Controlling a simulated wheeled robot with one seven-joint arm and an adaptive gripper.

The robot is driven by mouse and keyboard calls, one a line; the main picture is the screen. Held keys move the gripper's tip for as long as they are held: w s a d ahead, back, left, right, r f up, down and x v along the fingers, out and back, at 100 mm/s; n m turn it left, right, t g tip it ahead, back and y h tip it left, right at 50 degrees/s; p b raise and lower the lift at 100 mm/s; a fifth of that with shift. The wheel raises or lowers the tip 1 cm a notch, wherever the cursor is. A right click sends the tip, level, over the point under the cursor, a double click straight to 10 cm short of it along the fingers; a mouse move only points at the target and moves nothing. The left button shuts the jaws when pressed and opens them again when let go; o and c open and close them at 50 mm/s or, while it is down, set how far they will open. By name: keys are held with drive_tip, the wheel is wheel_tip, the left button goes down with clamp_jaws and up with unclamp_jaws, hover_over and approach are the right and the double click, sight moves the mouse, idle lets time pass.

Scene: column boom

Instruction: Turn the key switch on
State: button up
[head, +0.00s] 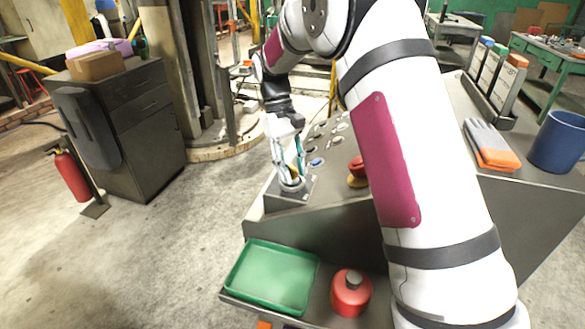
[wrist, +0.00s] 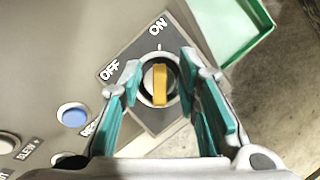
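The key switch (wrist: 159,82) has a round dial and a yellow handle on a grey box. In the wrist view, OFF is printed upper left of the dial and ON above it. The yellow handle lies upright in the picture, in line with the ON label. My gripper (wrist: 166,80) is open, with one teal-padded finger on each side of the handle and a visible gap to both. In the head view, my gripper (head: 287,165) points down over the switch box (head: 288,201) at the console's near left corner, hiding part of the switch.
A blue button (wrist: 74,116) sits left of the switch; a red button (head: 357,168) is on the console further right. A green tray (head: 271,277) and a red canister (head: 351,293) rest on the lower shelf. Gloves (head: 491,145) and a blue bin (head: 558,142) are at right.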

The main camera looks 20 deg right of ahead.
drive_tip(key=v, duration=1.2)
